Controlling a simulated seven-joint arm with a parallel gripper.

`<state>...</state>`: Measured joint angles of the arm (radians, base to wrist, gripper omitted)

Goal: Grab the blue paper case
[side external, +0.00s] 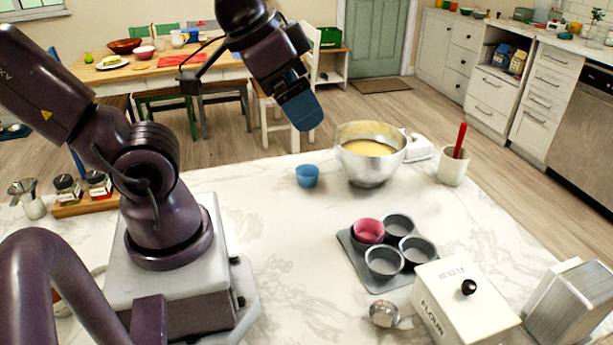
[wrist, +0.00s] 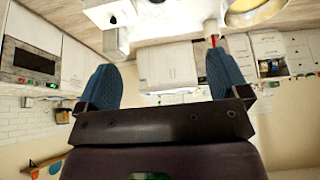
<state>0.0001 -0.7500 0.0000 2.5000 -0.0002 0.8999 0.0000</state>
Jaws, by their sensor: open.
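The blue paper case (side external: 307,176) is a small cup standing upright on the white marble counter, just left of the metal mixing bowl. It is not visible in the wrist view. My gripper (side external: 302,118) is in the air above the blue case, apart from it, with its blue fingers seen edge-on. In the wrist view my gripper (wrist: 163,76) has its two blue fingers spread wide with nothing between them, and it faces out across the room.
The mixing bowl (side external: 371,172) holds yellow batter. A crock (side external: 453,167) with a red utensil stands further right. A muffin tin (side external: 367,274) holds a pink case (side external: 368,231). A flour canister (side external: 463,306) is at front right. The counter left of the tin is clear.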

